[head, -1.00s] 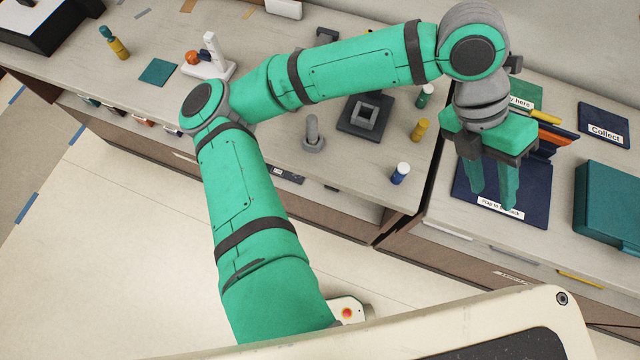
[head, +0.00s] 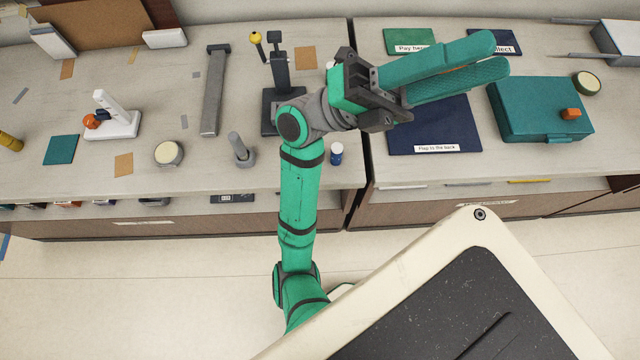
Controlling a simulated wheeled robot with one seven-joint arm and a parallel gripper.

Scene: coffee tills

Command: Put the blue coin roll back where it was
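The blue coin roll (head: 336,153), a small blue cylinder with a white top, stands upright near the front edge of the left counter, just right of my arm. My gripper (head: 498,55) is raised over the right counter, its two long green fingers pointing right, apart from the roll. A narrow gap shows between the fingers and I see nothing held. The fingers partly cover the back of the navy mat (head: 435,130) and the sign cards. The place where the roll was before is not marked in view.
A grey bolt-like post (head: 240,150), a round tin (head: 168,153) and a dark stand (head: 280,80) are on the left counter. A gap (head: 357,120) splits the counters.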

